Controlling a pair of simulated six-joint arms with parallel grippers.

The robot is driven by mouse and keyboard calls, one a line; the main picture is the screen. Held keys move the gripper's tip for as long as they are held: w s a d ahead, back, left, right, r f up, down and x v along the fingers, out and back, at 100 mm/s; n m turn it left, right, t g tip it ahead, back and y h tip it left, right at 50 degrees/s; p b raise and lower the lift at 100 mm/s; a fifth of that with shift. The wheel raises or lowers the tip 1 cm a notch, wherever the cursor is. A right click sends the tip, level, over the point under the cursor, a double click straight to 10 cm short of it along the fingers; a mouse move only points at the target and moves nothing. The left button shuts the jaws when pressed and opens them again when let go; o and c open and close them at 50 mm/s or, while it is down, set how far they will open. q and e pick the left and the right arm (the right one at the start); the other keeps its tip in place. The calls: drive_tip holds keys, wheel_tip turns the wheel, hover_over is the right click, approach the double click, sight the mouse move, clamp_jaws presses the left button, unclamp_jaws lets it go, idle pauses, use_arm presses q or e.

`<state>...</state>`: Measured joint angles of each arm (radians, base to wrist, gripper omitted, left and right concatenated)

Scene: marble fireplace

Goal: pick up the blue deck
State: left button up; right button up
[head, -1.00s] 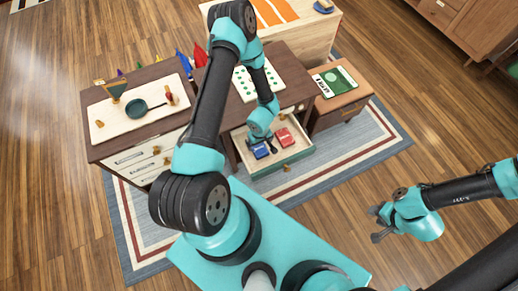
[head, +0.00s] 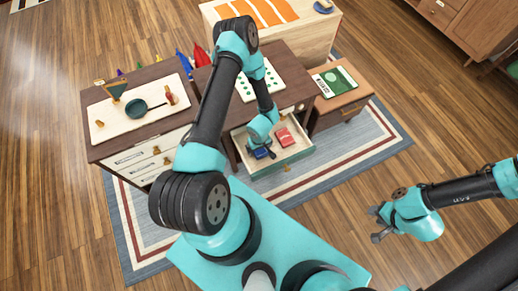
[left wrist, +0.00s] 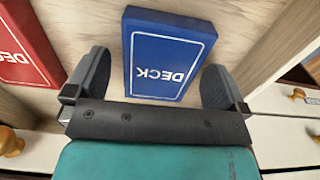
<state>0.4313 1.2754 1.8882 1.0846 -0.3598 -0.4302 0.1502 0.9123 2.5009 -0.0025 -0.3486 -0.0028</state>
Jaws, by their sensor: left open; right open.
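The blue deck (left wrist: 165,55) lies flat in the open drawer (head: 301,153), its white DECK lettering upside down in the left wrist view. In the head view the blue deck (head: 258,154) is partly covered by my left gripper (head: 262,151). In the left wrist view my left gripper (left wrist: 156,80) is open, with one finger on each side of the near part of the deck. I cannot tell whether the fingers touch it. My right gripper (head: 376,224) is open and empty, over the floor at the right.
A red deck (head: 283,137) lies beside the blue one in the drawer; it also shows in the left wrist view (left wrist: 24,50). The drawer walls stand close around both. A small brown cabinet (head: 341,98) with a green card stands at the right.

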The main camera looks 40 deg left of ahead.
use_arm(q)
drive_tip(key=shift+c, duration=0.5)
drive_tip(key=c, duration=0.9)
drive_tip(key=shift+r, duration=0.15)
wheel_tip(320, 180, up, 10)
drive_tip(key=shift+f, duration=0.1)
idle(0.4)
